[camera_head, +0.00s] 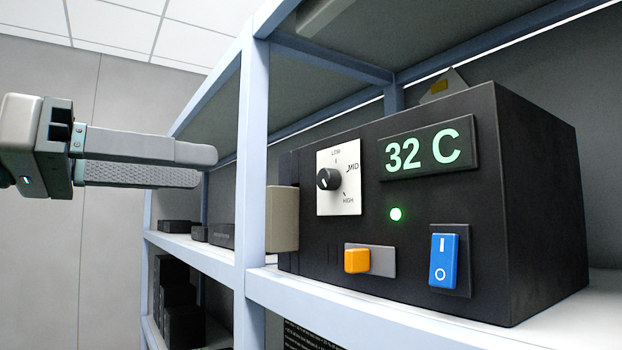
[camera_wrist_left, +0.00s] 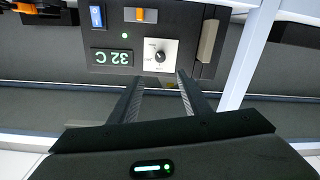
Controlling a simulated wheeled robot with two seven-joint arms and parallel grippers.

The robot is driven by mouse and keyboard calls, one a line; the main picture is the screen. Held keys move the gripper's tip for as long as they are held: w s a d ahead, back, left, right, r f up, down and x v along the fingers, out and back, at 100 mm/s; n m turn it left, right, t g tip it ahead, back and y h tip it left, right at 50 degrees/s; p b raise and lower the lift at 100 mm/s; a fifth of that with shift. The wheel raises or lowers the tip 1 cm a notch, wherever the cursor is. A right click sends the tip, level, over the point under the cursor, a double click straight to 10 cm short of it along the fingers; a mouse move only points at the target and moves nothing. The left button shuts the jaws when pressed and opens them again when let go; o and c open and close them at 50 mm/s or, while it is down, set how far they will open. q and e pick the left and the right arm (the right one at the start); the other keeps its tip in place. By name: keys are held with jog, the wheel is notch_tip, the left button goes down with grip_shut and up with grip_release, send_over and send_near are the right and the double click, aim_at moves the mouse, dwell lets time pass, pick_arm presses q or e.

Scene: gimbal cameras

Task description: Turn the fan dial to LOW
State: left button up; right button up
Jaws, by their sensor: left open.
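The fan dial (camera_head: 328,179) is a black round knob on a white plate with LOW at the top, MID at upper right and HIGH at lower right. A white mark on the knob appears toward its lower left, off these three labels. The dial shows upside down in the left wrist view (camera_wrist_left: 160,57), just beyond and between my fingertips. My left gripper (camera_head: 200,167) is open and empty, left of the panel and apart from the dial; its fingers also show in the wrist view (camera_wrist_left: 161,77). My right gripper is in neither view.
A pale shelf post (camera_head: 252,180) stands between gripper and panel in the head view.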

pick_arm(q)
jog(key=shift+w, duration=0.1)
dwell(0.3)
jog(key=p, duration=0.8)
send_near(323, 181)
jog(key=x, duration=0.6)
jog(key=shift+w+d+r, duration=0.15)
jog(key=shift+w+d, duration=0.05)
jog(key=shift+d, duration=0.05)
jog(key=shift+w+d+p, duration=0.4)
jog(key=shift+w+d, duration=0.05)
jog(key=shift+d, duration=0.15)
jog(key=c, duration=1)
